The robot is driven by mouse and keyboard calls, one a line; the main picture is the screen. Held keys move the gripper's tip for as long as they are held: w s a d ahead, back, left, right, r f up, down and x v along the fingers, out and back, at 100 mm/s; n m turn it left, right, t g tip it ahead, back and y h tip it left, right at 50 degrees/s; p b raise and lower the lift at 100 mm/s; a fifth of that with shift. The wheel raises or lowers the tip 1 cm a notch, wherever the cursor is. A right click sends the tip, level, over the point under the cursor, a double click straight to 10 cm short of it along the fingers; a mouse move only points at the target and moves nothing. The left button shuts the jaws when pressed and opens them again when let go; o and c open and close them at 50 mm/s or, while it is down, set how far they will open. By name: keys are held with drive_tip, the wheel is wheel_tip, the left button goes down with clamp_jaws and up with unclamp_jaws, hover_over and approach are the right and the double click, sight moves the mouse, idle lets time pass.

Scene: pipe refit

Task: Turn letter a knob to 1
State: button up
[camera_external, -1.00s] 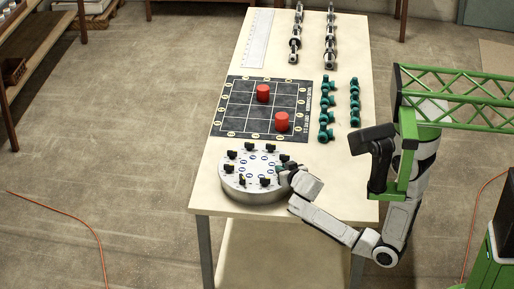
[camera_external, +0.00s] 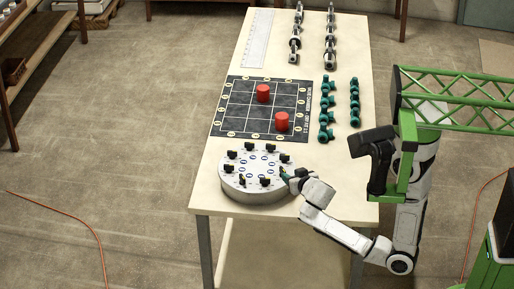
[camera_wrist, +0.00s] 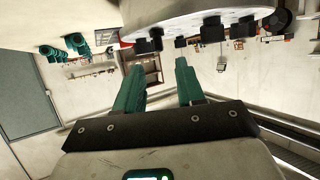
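The round grey dial plate (camera_external: 257,191) with several black knobs around its rim lies at the near end of the table. Small blue letter marks form an inner ring, too small to read, so I cannot tell which knob is letter a. My gripper (camera_external: 287,176) is at the plate's right edge. In the wrist view my gripper (camera_wrist: 160,75) shows two green fingers spread apart with nothing between them. The plate (camera_wrist: 190,18) shows at the top of that view, with black knobs (camera_wrist: 212,30) hanging beyond the fingertips.
A black grid mat (camera_external: 240,97) with two red cylinders (camera_external: 263,92) lies behind the plate. Green pipe fittings (camera_external: 326,119) stand at its right. Grey metal fittings (camera_external: 296,35) and a white ruler (camera_external: 257,38) are at the far end. Bare table (camera_external: 340,185) lies right of the plate.

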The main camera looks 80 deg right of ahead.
drive_tip(key=shift+v, duration=1.4)
drive_tip(key=s+a+f+n+g+y, duration=0.1)
drive_tip(key=a+f+n+y, duration=0.5)
drive_tip(key=a, duration=0.3)
drive_tip(key=s+a+f+n+g+y, duration=0.1)
drive_tip(key=a+f+n+y, duration=0.5)
drive_tip(key=a, duration=0.2)
drive_tip(key=s+d+f+g, duration=0.1)
drive_tip(key=s+f+g, duration=0.2)
drive_tip(key=s+f, duration=0.3)
drive_tip(key=s, duration=0.4)
drive_tip(key=shift+s+f+g+h, duration=0.2)
drive_tip(key=shift+s+g+h, duration=0.1)
drive_tip(key=shift+g, duration=0.1)
drive_tip(key=shift+d, duration=0.1)
idle(0.7)
